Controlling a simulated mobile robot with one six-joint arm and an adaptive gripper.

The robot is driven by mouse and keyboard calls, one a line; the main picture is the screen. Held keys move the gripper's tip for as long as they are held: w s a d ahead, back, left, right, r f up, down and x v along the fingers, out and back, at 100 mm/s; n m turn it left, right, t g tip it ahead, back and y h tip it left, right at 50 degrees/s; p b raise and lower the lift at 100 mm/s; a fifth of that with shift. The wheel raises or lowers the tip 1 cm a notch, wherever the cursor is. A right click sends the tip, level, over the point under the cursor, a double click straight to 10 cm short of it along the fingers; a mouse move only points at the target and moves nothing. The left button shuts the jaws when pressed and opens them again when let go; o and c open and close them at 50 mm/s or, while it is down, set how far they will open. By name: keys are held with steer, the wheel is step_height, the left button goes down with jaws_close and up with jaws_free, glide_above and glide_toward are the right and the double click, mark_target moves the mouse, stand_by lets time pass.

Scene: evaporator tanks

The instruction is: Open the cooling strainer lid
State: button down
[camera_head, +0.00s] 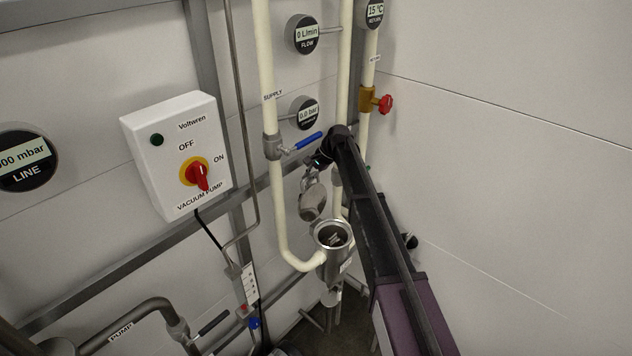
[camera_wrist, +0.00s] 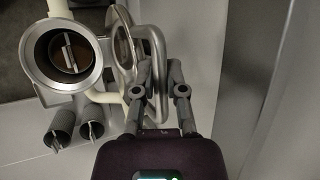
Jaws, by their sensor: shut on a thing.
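The cooling strainer (camera_head: 333,237) is a metal cup on the cream pipe, and its round mouth is uncovered in the head view. In the wrist view the strainer (camera_wrist: 42,58) shows its open mouth at the upper left, with a bar across the inside. The round metal lid (camera_head: 312,202) stands tilted up above and behind the mouth. In the wrist view the lid (camera_wrist: 122,45) is seen nearly edge-on, beside the mouth. My gripper (camera_wrist: 160,72) is shut on the lid's curved handle (camera_wrist: 156,38). In the head view my gripper (camera_head: 319,163) is partly hidden by my arm.
A blue-handled valve (camera_head: 306,141) on the supply pipe is close to my gripper. A red-knobbed valve (camera_head: 384,103) is on the return pipe. The vacuum pump switch box (camera_head: 177,155) is on the wall at left. The right wall is bare.

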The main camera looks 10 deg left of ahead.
steer(key=shift+a, duration=0.2)
steer(key=c, duration=0.7)
jaws_free()
steer(key=shift+w+r, duration=0.1)
steer(key=shift+w+d+r+p, duration=0.4)
steer(key=shift+w+r+p, duration=0.55)
steer(key=shift+r+p, duration=1.5)
steer(key=shift+w+d+r+p, duration=0.4)
steer(key=shift+w+r+p, duration=0.5)
steer(key=shift+r+p, duration=1.55)
steer(key=shift+w+d+r+p, duration=0.4)
steer(key=shift+w+r+p, duration=0.55)
steer(key=shift+r+p, duration=1.45)
steer(key=shift+f, duration=0.1)
